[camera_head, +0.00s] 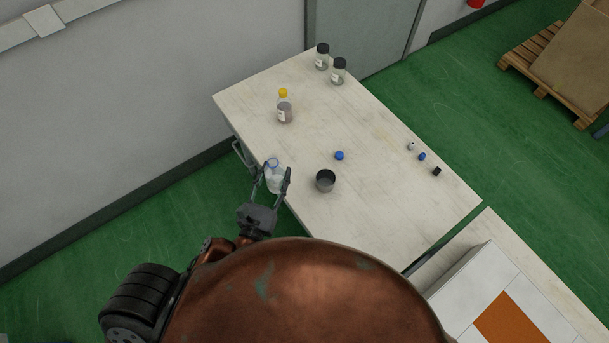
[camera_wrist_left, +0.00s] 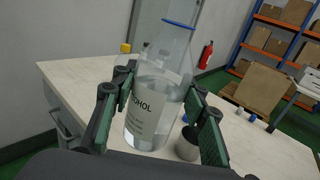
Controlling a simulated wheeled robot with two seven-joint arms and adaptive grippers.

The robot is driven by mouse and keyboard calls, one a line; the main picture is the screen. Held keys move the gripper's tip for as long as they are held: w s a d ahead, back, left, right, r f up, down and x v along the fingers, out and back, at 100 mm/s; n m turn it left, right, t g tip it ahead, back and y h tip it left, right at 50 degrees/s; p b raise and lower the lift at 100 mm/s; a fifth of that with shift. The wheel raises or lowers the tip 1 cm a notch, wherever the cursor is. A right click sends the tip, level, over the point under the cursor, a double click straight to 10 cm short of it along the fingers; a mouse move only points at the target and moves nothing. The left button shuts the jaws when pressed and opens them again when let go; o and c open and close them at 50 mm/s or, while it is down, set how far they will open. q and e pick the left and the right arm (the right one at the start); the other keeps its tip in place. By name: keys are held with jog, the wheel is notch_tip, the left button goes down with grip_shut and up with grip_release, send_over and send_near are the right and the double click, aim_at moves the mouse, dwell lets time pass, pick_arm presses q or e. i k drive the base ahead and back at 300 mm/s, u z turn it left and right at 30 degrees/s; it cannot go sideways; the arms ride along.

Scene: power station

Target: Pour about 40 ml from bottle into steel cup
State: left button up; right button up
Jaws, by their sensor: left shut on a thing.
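My left gripper (camera_head: 272,182) is shut on a clear bottle (camera_head: 273,172) near the table's left front edge. In the left wrist view the bottle (camera_wrist_left: 158,95) stands between the two fingers (camera_wrist_left: 158,115), with a label reading "...COHOL", clear liquid and a blue ring at its uncapped neck. It looks slightly tilted there. The steel cup (camera_head: 325,181) stands upright on the table, to the right of the bottle. In the left wrist view the cup (camera_wrist_left: 187,146) is partly hidden behind the right finger. My right gripper is not in view.
On the table (camera_head: 390,205) are a blue cap (camera_head: 339,155), a yellow-capped bottle (camera_head: 285,108), two black-capped jars (camera_head: 338,72) and several small items (camera_head: 422,156) at the right. A white box (camera_head: 480,285) is at the lower right. The table's middle is mostly clear.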

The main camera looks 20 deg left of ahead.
aim_at(325, 178)
jog(key=u, duration=0.4)
jog(key=k, duration=1.3)
jog(key=z, duration=0.65)
jog(key=i, duration=1)
